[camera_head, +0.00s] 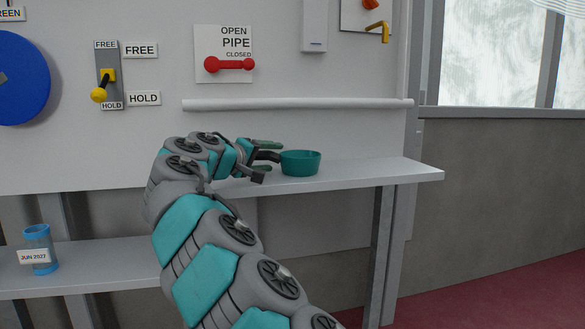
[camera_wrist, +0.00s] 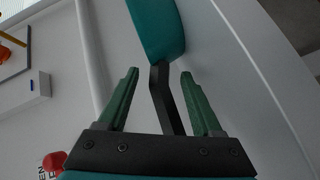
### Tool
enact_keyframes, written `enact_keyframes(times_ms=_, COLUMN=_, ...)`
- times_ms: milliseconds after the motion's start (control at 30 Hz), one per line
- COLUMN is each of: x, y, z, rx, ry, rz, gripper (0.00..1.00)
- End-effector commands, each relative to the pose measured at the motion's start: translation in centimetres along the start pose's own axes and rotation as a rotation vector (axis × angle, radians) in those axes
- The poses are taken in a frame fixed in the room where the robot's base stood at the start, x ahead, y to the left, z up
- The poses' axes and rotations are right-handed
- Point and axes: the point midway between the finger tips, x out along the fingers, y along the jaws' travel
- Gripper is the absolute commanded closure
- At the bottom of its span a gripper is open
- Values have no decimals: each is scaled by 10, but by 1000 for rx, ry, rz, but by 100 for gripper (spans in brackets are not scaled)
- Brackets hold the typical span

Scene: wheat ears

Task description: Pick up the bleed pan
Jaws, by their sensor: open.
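The bleed pan (camera_head: 301,164) is a teal round pan with a dark handle, sitting on the white shelf (camera_head: 390,175) near its right end. In the wrist view the pan (camera_wrist: 158,30) is at the top, only partly in frame. Its dark handle (camera_wrist: 162,98) points back toward me. My gripper (camera_wrist: 160,80) is open, with one green finger on each side of the handle and a gap to both. In the head view my gripper (camera_head: 268,156) is at the left of the pan, at the handle.
A white pipe (camera_head: 300,104) runs along the wall above the shelf. A red pipe lever (camera_head: 230,64) and a yellow-knobbed lever (camera_head: 103,85) are on the panel. A jar with blue rims (camera_head: 39,250) stands on the lower left shelf. The shelf right of the pan is clear.

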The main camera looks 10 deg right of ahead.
Motion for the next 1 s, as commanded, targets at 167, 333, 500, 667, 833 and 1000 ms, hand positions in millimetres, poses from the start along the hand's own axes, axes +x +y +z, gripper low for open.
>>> enact_keyframes(times_ms=167, x=0, y=0, z=0, rx=0, ry=0, rz=0, gripper=33)
enact_keyframes(times_ms=333, x=0, y=0, z=0, rx=0, ry=-1, rz=0, gripper=50)
enact_keyframes(times_ms=500, x=0, y=0, z=0, rx=0, ry=-1, rz=0, gripper=69)
enact_keyframes(times_ms=667, x=0, y=0, z=0, rx=0, ry=-1, rz=0, gripper=87)
enact_keyframes(times_ms=833, x=0, y=0, z=0, rx=0, ry=-1, rz=0, gripper=100)
enact_keyframes(times_ms=1000, x=0, y=0, z=0, rx=0, ry=-2, rz=0, gripper=100)
